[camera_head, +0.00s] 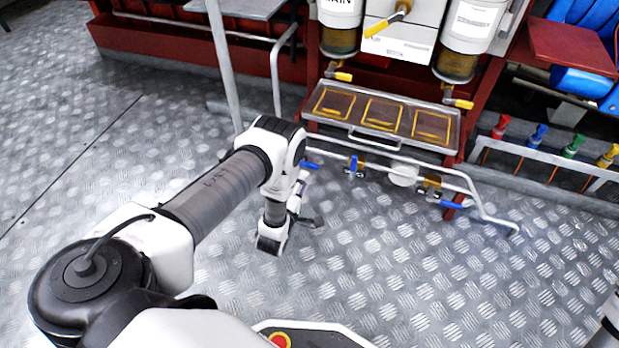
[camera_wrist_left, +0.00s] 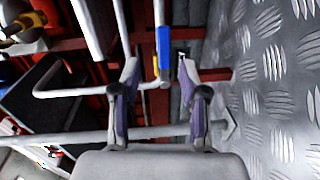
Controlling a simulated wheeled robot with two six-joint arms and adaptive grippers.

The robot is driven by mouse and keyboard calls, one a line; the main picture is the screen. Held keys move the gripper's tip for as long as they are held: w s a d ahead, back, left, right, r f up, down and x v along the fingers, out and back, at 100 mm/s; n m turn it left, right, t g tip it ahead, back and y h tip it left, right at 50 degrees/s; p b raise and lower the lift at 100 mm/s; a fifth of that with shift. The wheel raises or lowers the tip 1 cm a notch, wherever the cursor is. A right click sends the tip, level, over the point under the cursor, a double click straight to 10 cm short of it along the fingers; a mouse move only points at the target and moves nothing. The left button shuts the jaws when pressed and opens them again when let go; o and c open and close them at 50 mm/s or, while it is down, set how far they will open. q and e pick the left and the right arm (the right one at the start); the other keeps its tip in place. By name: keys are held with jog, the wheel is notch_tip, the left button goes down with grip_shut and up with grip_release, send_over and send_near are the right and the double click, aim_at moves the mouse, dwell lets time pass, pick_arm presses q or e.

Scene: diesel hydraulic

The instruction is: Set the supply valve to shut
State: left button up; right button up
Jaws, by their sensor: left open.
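My left gripper (camera_head: 304,186) is open and empty, low in front of the pipe at the rack's foot. A blue lever handle (camera_head: 310,165) shows just beyond its fingertips. In the left wrist view, a blue handle (camera_wrist_left: 163,48) stands lengthwise in line with the gap between the open fingers (camera_wrist_left: 158,66); I cannot tell whether they touch it. Other blue-handled valves (camera_head: 353,164) and (camera_head: 450,204) sit farther right along the pipe. No readable label tells which one is the supply valve. The right gripper is not visible.
A drip tray (camera_head: 388,145) with yellow-framed panels lies above the pipe (camera_head: 480,190). Filter canisters with yellow levers (camera_head: 385,26) hang above it. A rail with coloured fittings (camera_head: 570,146) stands at right. The tread-plate floor (camera_head: 400,270) is clear in front.

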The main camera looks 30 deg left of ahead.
aim_at(309, 167)
pick_arm(q)
jog(key=shift+n+t, duration=0.4)
jog(key=shift+t, duration=0.1)
jog(key=b+x, duration=0.1)
jog(key=x, duration=0.1)
jog(key=f+b+x, duration=0.1)
jog(key=b+x, duration=0.1)
jog(key=x, duration=0.1)
jog(key=b+x, duration=0.1)
jog(key=x, duration=0.2)
jog(key=shift+a+f, duration=0.2)
jog(key=shift+a, duration=0.2)
jog(key=shift+w+r, duration=0.1)
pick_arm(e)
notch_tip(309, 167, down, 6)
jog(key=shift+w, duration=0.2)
pick_arm(q)
grip_shut()
